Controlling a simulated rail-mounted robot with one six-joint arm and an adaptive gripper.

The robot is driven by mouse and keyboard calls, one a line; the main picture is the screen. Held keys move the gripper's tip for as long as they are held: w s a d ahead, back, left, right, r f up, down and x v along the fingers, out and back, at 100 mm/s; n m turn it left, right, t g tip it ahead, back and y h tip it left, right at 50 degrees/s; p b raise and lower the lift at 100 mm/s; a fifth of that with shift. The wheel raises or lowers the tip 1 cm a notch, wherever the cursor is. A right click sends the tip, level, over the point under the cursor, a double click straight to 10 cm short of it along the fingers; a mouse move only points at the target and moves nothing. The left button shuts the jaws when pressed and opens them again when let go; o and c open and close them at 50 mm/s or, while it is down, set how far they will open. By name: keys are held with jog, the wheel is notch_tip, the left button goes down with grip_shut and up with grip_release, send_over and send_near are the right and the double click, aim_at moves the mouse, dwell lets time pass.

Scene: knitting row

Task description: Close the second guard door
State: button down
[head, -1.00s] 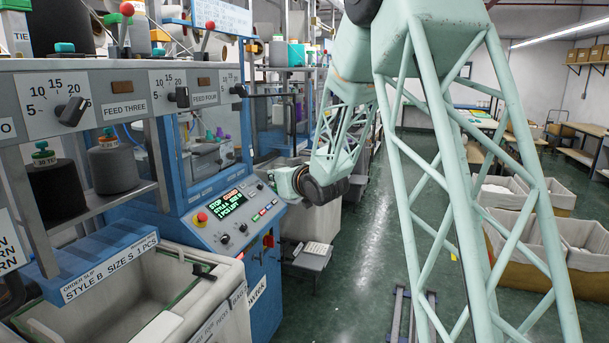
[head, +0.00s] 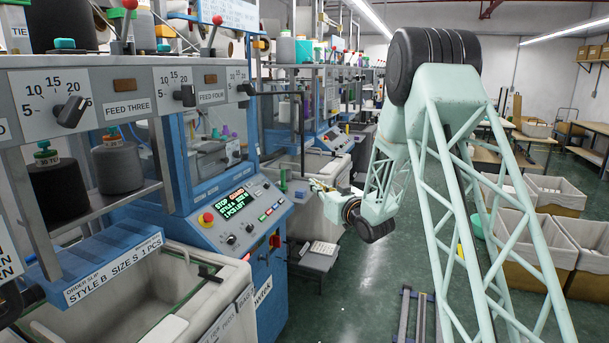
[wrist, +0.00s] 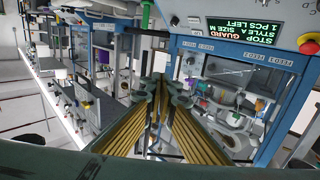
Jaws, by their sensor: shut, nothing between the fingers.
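A guard door with a thin dark frame (head: 301,132) stands swung out from the right side of the nearest blue knitting machine (head: 182,165) in the head view. Its panel looks clear, and its lower part is hard to make out. My gripper (head: 318,186) is low and beyond this frame, to the right of the machine's control panel (head: 236,215); the gap to the door is unclear. In the wrist view my gripper (wrist: 162,84) is shut and empty, its striped fingers meeting before the blue machine front. The panel display (wrist: 245,30) appears upside down there, reading STOP GUARD.
A fabric-lined bin (head: 150,290) stands before the nearest machine. A small grey stand (head: 315,257) sits beside the control panel. More machines (head: 330,138) line the row behind. Lined crates (head: 520,245) stand at the right. The green aisle floor (head: 365,290) is mostly clear.

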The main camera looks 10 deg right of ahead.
aim_at(294, 171)
jog(key=shift+w, duration=0.15)
dwell(0.3)
jog(key=shift+b+x, duration=0.8)
jog(key=shift+x, duration=6.1)
jog(key=shift+a, duration=0.1)
jog(key=shift+w+a, duration=0.1)
